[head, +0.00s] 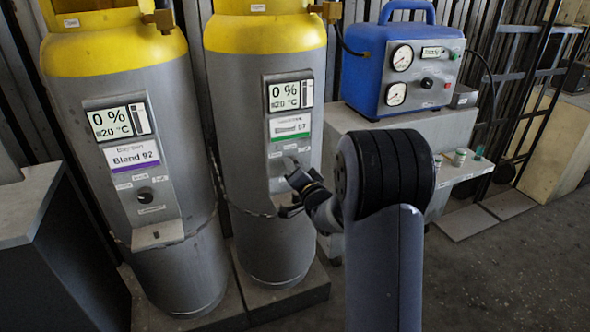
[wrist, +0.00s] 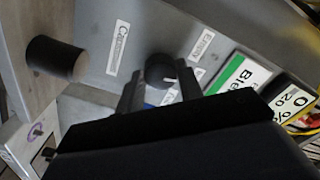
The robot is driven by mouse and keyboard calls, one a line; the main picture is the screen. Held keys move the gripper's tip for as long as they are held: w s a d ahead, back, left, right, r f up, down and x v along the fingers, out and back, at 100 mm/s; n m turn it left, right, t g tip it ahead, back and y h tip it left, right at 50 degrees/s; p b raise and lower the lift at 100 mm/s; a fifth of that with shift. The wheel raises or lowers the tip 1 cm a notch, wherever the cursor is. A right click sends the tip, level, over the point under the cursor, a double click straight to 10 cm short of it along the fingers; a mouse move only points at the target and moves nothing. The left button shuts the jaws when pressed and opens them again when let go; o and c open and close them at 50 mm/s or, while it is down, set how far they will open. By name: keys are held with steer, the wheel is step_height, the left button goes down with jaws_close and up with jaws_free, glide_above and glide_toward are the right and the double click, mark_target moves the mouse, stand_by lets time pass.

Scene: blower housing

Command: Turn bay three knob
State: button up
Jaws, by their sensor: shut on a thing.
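A round black knob (wrist: 160,70) with a small white mark sits on the grey panel with the green-striped label. In the wrist view it lies between my two fingers, and my gripper (wrist: 160,84) is shut on it. In the head view my gripper (head: 292,186) is at the lower part of the panel on the right yellow-topped cylinder (head: 232,140), and it hides the knob there. That panel's display (head: 290,96) reads 0 % and 20 °C. No bay number is readable.
The left cylinder (head: 75,150) has a purple-striped "Blend 92" label and its own black knob (head: 145,196). A blue gauge unit (head: 372,50) stands on a grey block behind my arm. A dark cylindrical part (wrist: 55,58) sticks out close by in the wrist view.

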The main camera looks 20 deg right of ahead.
steer(key=shift+m, duration=0.9)
steer(key=o, duration=1)
steer(key=s+d, duration=0.1)
steer(key=s, duration=0.9)
steer(key=shift+s+p, duration=0.3)
steer(key=shift+s, duration=0.1)
steer(key=shift+w, duration=0.15)
